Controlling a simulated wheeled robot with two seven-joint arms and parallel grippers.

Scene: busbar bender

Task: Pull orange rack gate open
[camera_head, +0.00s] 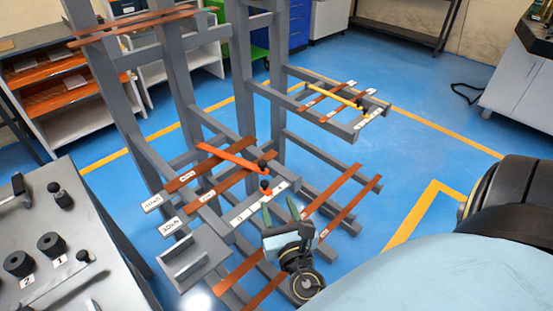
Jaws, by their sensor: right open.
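The orange rack gate (231,157) is a flat bar lying slantwise across the lower left arms of the grey rack (245,75). Its right end is by a black knob (262,164). A second small knob with an orange base (266,186) stands just in front of that end. My right gripper (279,212) is in front of the gate's right end and below it in the picture, apart from the gate. Its two greenish fingers are spread and nothing is between them. My left gripper is out of view.
Copper bars (340,204) lie across the rack's low arms around my right gripper. A yellow bar (335,95) crosses the right rack arms. A grey bench with black knobs (50,243) stands at the left. Blue floor (400,150) is open to the right.

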